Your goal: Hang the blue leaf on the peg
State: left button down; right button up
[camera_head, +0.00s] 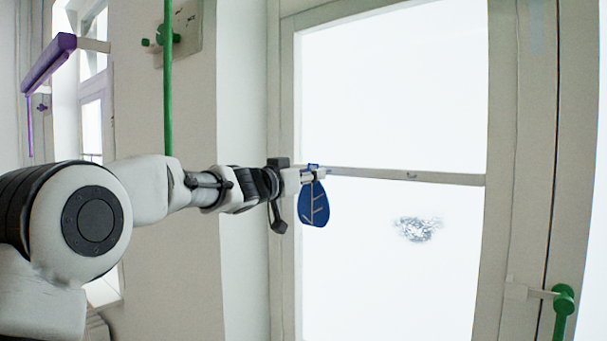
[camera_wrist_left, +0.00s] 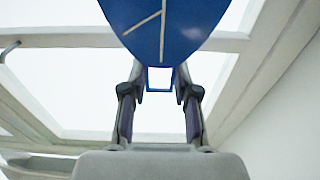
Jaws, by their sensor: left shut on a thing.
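The blue leaf (camera_head: 313,207), with pale vein lines, hangs below the fingertips of my left gripper (camera_head: 308,175) in the head view. My left gripper is shut on its small blue loop at the top. In the left wrist view the leaf (camera_wrist_left: 165,22) fills the top middle, and its square blue loop (camera_wrist_left: 160,88) sits between the fingers of the left gripper (camera_wrist_left: 160,82). The leaf is in front of the bright window, clear of the wall. I cannot tell which fitting is the peg. My right gripper is not in view.
A green fitting (camera_head: 163,38) with a long green rod is on the wall at upper left. A purple bar (camera_head: 48,62) is at far left. A green knob (camera_head: 564,299) on a pale stub sticks out at lower right. The window crossbar (camera_head: 400,175) runs behind the leaf.

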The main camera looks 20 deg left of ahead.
aim_at(331, 173)
pick_arm(q)
jog(key=shift+f+p+x, duration=0.2)
jog(key=shift+p+x, duration=0.2)
jog(key=shift+x, duration=0.8)
jog(key=shift+p+x, duration=0.3)
jog(key=shift+x, duration=0.6)
jog(key=shift+w+d+f+p, duration=0.1)
jog(key=shift+w+p, duration=0.15)
jog(key=shift+p, duration=0.1)
jog(key=shift+w+f+p, duration=0.35)
jog(key=shift+f+p, duration=0.05)
jog(key=shift+d, duration=0.1)
jog(key=c, duration=0.8)
grip_release()
jog(key=shift+s, duration=0.1)
